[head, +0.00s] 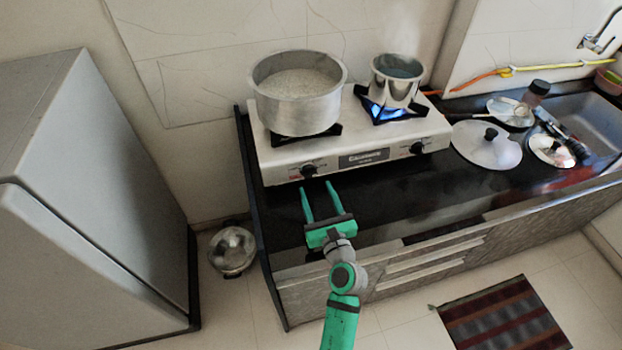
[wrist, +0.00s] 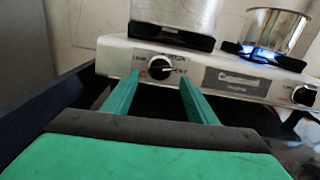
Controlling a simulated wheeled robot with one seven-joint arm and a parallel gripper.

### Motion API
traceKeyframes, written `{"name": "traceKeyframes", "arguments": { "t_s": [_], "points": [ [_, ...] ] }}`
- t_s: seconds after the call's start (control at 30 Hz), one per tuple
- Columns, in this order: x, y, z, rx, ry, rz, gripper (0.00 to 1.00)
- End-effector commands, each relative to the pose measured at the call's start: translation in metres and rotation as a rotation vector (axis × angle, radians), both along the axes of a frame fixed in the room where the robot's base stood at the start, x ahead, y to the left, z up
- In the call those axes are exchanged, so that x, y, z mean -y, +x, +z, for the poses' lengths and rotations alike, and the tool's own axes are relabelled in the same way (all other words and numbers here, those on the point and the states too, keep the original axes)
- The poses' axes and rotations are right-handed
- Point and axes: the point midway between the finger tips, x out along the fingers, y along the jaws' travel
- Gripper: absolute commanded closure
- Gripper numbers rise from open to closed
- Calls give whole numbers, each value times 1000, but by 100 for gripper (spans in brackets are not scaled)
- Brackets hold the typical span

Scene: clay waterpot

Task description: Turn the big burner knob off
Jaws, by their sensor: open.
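The left black knob (head: 308,170) is on the stove's front panel below the large pot (head: 300,95). In the wrist view the left knob (wrist: 159,68) sits between and beyond my fingertips, its grip lying roughly sideways. My green gripper (head: 316,186) is open and empty, pointing at this knob from the front and apart from it. The right knob (head: 416,148) is below the small pot (head: 396,82); it also shows at the right of the wrist view (wrist: 304,95). No flame is visible under the large pot; its burner is mostly hidden.
A blue flame (head: 383,110) burns under the small pot. The stove (head: 270,160) stands on a black counter (head: 400,195), clear in front of it. Lids (head: 486,150) and a sink (head: 590,125) are to the right. A grey fridge (head: 90,180) stands left.

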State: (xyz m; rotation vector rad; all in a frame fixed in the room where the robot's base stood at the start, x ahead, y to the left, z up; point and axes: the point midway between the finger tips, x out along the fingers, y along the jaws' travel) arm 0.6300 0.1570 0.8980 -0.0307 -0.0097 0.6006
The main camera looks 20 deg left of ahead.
Motion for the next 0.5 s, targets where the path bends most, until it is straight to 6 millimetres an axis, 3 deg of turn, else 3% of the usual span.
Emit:
{"name": "traceKeyframes", "arguments": {
  "t_s": [0.2,0.5],
  "points": [
    [-21,30,1,0,4,1,48],
    [-31,46,0,-1,2,0,48]
  ]
}}
